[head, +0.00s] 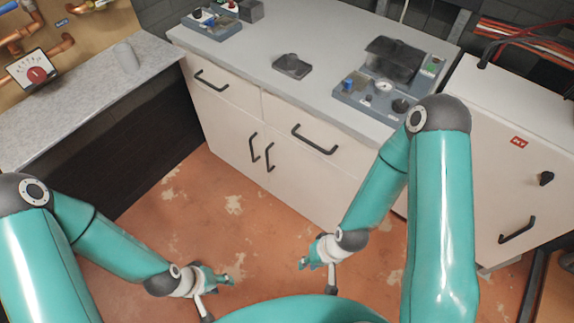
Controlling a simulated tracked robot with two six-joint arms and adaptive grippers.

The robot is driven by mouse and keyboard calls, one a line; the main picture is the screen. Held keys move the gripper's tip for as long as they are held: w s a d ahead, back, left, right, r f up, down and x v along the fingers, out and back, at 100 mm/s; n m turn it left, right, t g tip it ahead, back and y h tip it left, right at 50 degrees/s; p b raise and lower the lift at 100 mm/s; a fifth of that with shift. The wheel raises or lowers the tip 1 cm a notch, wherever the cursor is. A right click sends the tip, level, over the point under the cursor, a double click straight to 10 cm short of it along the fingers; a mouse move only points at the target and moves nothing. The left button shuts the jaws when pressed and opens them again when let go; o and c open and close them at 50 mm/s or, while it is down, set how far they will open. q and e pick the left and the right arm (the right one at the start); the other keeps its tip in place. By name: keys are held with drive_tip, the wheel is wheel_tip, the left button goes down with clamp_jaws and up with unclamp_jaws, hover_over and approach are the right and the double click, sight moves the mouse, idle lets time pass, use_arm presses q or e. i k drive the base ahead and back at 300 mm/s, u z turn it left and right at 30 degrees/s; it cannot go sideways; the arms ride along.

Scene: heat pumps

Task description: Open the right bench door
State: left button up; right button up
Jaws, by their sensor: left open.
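The white bench (232,132) stands ahead with a grey top. It has two drawers above and two doors below. The right bench door (303,180) appears shut, with a black vertical handle (270,157) near its left edge. The left bench door (222,128) also appears shut, with its own black handle (253,146) beside it. My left gripper (232,279) is open and empty over the floor at the lower middle. My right gripper (303,264) is low in front of the right door, apart from the handle; its fingers are too small to judge. My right arm hides the door's right part.
Control boxes (378,93) and a small dark tray (292,66) sit on the bench top. A white cabinet (507,150) stands at the right, a grey counter (85,92) at the left. The orange floor (205,200) before the bench is clear.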

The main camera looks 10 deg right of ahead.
sight(320, 191)
drive_tip(key=k, duration=0.9)
drive_tip(key=u, duration=0.55)
drive_tip(key=i, duration=0.9)
drive_tip(key=z, duration=0.15)
drive_tip(key=k, duration=0.65)
drive_tip(key=u, duration=0.25)
drive_tip(key=i, duration=0.75)
drive_tip(key=z, duration=0.1)
